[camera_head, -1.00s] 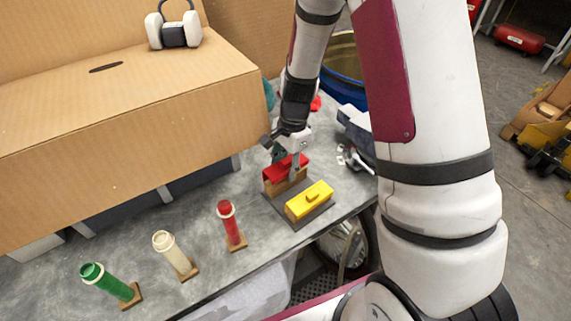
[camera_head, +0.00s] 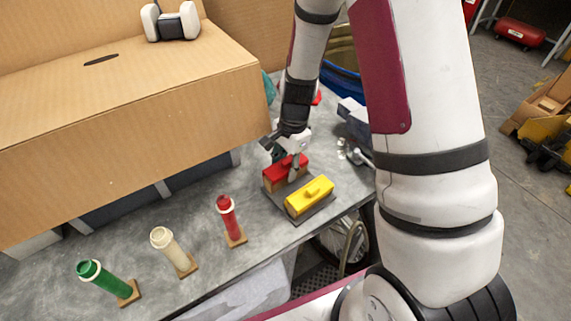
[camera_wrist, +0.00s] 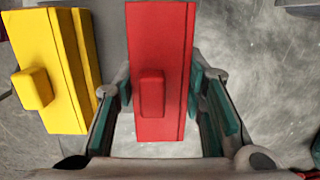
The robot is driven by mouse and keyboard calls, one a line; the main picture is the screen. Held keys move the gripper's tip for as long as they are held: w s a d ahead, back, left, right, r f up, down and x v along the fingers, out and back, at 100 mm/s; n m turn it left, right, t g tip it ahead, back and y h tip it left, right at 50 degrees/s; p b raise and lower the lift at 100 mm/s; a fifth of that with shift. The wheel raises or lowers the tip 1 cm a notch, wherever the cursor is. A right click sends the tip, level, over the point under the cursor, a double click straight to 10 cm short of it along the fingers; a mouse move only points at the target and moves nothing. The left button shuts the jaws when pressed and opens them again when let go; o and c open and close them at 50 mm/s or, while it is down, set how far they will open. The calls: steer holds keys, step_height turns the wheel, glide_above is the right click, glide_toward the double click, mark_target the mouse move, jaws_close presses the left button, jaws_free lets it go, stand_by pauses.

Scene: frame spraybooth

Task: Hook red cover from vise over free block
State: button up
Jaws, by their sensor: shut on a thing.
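The red cover (camera_head: 280,171) is a long roof-like piece with a small raised knob. My gripper (camera_head: 288,163) is shut on its sides. In the wrist view, the red cover (camera_wrist: 160,40) lies between the teal-padded fingers of my gripper (camera_wrist: 160,80). A wooden block (camera_head: 270,185) shows just below the cover, which sits over its top; whether it rests fully is hard to tell. The yellow cover (camera_head: 309,196) sits beside it on the same dark base plate (camera_head: 311,213). A grey-blue device, perhaps the vise (camera_head: 354,113), stands behind, partly hidden by my arm.
A big cardboard box (camera_head: 120,125) borders the grey table's left side. The table's front edge is close to the plate.

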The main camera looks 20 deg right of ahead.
mark_target(287, 159)
steer(key=shift+f, duration=0.35)
steer(key=o, duration=1.2)
steer(key=shift+d+r, duration=0.15)
steer(key=shift+r, duration=1.2)
steer(key=shift+d+r, duration=0.2)
steer(key=shift+r, duration=1.1)
steer(key=shift+d+r, duration=0.15)
steer(key=shift+r, duration=1.2)
